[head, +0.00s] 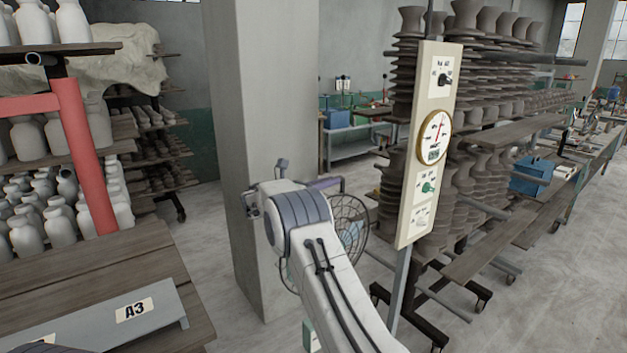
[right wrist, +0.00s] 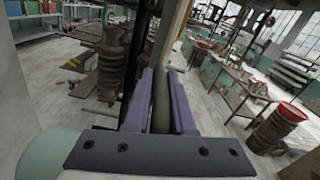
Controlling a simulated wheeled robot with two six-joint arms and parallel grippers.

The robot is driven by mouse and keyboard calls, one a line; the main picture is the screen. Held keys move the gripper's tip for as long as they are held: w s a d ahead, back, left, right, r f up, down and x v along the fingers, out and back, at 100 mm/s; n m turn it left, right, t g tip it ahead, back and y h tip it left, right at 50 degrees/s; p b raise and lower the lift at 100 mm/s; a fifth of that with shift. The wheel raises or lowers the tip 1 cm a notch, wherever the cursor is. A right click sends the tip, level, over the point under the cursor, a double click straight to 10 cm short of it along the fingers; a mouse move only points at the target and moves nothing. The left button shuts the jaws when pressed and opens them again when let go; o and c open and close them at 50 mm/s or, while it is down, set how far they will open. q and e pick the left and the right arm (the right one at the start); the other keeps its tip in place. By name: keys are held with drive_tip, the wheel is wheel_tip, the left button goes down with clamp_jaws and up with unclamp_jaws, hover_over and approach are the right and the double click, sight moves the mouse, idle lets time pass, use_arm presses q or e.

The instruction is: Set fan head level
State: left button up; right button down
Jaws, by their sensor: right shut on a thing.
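The fan head (head: 357,222) is a round wire cage in the head view, beside the grey pillar. My right arm covers its left part, so I cannot tell its tilt. My right gripper (head: 325,183) is at the top of the cage, mostly behind my wrist. In the right wrist view, its two purple fingers (right wrist: 161,80) are shut on a dull grey-brown bar (right wrist: 160,108). This looks like part of the fan, but the cage does not show there. My left gripper is not in view.
A grey pillar (head: 264,120) stands close left of the fan. A cream control panel (head: 422,145) on a post stands to its right. Racks of grey pots (head: 470,185) stand behind.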

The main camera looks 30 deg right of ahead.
drive_tip(key=c, duration=0.8)
unclamp_jaws()
drive_tip(key=a+b, duration=0.1)
drive_tip(key=a, duration=0.2)
drive_tip(key=a+b, duration=0.2)
drive_tip(key=a, duration=0.1)
drive_tip(key=s+a+b, duration=0.1)
drive_tip(key=a, duration=0.2)
drive_tip(key=shift+a+f, duration=0.1)
drive_tip(key=shift+f, duration=0.05)
drive_tip(key=shift+s+a+b, duration=0.1)
drive_tip(key=shift+a+b, duration=0.2)
drive_tip(key=shift+a, duration=0.35)
